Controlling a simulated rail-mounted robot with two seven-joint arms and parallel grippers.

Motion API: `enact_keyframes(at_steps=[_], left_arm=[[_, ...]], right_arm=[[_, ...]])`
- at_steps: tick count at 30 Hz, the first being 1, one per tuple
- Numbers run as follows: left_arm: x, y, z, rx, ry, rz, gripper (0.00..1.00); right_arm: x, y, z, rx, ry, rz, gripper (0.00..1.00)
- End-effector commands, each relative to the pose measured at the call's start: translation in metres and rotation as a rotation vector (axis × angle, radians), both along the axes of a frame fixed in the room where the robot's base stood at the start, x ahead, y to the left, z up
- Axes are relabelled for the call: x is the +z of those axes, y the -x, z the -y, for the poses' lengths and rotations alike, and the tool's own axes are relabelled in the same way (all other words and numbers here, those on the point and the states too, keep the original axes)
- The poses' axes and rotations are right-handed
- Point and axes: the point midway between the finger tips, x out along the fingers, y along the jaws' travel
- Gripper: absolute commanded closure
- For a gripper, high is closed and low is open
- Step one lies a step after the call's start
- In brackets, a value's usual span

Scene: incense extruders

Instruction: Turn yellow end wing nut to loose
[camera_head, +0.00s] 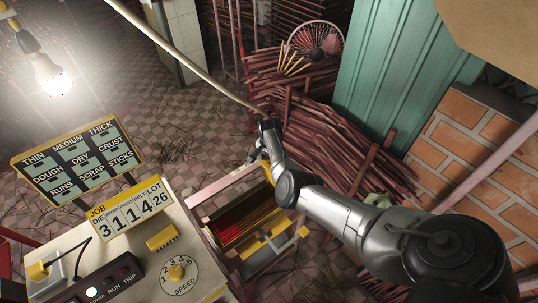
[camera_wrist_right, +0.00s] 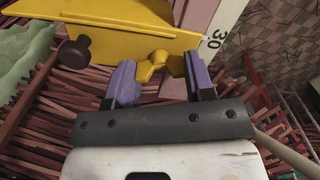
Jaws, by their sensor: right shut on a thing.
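The yellow wing nut (camera_wrist_right: 152,66) shows in the right wrist view, below a yellow plate (camera_wrist_right: 125,30) with a dark round knob (camera_wrist_right: 74,53). My right gripper (camera_wrist_right: 160,76) has its two purple-grey fingers on either side of the wing nut and is shut on it. In the head view my right gripper (camera_head: 266,129) is at the far end of my arm, in front of the stacked sticks. The wing nut cannot be made out there. My left gripper is not in view.
Stacks of reddish sticks (camera_head: 325,140) stand behind the gripper. A pale rod (camera_head: 187,57) runs down to near it. A bench with a speed dial (camera_head: 176,272) and a job sign (camera_head: 128,210) stands at lower left.

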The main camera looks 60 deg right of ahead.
Motion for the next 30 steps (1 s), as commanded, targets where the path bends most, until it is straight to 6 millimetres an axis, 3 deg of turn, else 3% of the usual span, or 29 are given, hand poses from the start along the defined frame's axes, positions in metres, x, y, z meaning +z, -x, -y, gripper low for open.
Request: enact_keyframes(at_steps=[15, 30], left_arm=[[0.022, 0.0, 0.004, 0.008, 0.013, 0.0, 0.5], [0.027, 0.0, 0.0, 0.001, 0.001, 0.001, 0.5]], right_arm=[[0.003, 0.0, 0.001, 0.448, 0.0, -0.002, 0.75], [0.003, 0.0, 0.001, 0.655, 0.001, 0.0, 0.75]])
